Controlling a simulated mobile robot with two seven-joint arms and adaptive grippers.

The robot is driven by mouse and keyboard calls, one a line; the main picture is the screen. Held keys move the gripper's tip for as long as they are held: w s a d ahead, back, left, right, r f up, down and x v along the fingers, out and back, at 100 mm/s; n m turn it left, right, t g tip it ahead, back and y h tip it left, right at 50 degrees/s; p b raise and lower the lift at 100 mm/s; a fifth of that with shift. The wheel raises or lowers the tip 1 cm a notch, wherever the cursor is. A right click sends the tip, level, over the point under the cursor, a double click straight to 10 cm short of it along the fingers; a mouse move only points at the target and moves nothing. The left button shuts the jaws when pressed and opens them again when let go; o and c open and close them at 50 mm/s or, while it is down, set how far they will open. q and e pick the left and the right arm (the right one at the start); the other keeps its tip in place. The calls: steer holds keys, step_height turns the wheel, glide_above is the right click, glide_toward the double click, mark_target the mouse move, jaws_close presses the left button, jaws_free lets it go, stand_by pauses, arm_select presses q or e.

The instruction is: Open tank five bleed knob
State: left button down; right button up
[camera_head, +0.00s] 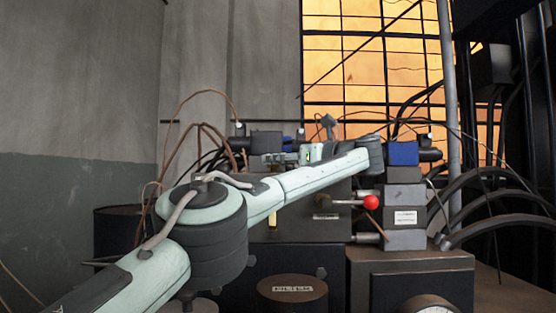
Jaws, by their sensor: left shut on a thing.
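My left arm comes in from the lower left, reaches across to the machine block and folds back at the wrist. My left gripper (278,158) is small and partly hidden behind the forearm, at the top of the dark machine blocks. It is shut on a small part there, which looks to be the bleed knob; the knob itself is too small and covered to make out. No tank number can be read. My right gripper is not in view.
A red ball-ended lever (371,202) sticks out left of a grey valve block (404,218). A dark labelled cylinder (292,291) and a round gauge (430,304) are in front. Cables and thick hoses (490,182) crowd the right. A bare wall is at left.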

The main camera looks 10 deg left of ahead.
arm_select(q)
steer(key=shift+f, duration=0.1)
steer(key=c, duration=1.2)
jaws_free()
steer(key=v, duration=1.2)
